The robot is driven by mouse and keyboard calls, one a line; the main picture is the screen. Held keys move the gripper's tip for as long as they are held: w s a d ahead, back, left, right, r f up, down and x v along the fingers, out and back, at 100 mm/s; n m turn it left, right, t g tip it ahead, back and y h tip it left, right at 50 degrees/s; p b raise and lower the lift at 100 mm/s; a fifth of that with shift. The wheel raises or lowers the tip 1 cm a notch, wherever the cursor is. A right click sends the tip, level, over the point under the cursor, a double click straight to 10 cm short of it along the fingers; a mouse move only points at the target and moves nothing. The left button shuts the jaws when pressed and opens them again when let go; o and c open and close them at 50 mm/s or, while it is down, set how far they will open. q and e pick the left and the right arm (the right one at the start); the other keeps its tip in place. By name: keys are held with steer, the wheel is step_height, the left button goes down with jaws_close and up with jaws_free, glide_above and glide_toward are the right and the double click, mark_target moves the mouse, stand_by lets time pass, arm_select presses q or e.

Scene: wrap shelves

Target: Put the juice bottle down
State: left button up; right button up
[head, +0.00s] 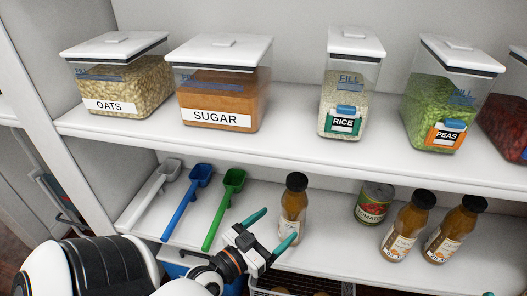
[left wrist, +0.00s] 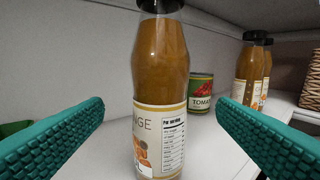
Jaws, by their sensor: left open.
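An orange juice bottle (head: 293,212) with a black cap stands upright on the lower shelf (head: 330,226). My left gripper (head: 271,232) is open in front of it, its two teal fingers pointing toward the bottle. In the left wrist view the bottle (left wrist: 160,90) stands between the open fingers, with visible gaps on both sides and its printed label facing the camera. Its base is cut off at the bottom of that view. At the bottom right edge of the head view a small teal tip shows, too little to tell more.
Two more juice bottles (head: 407,228) and a tomato can (head: 374,203) stand to the right on the same shelf. Grey, blue (head: 188,200) and green (head: 224,207) scoops lie to the left. The upper shelf (head: 290,130) holds several food containers. A wire basket (head: 300,291) is below.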

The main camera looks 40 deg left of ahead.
arm_select(q)
steer(key=shift+s, duration=1.45)
steer(key=w+d+r+m+t+h, duration=0.1)
steer(key=w+d+r+h, duration=0.1)
steer(key=d+r, duration=0.5)
steer(key=w+d+r+m+t+h, duration=0.1)
steer(key=w+d+r+h, duration=0.1)
steer(key=w+d+r, duration=0.2)
steer(key=d+r, duration=0.3)
steer(key=shift+d+t+h, duration=0.3)
steer(key=shift+d, duration=0.05)
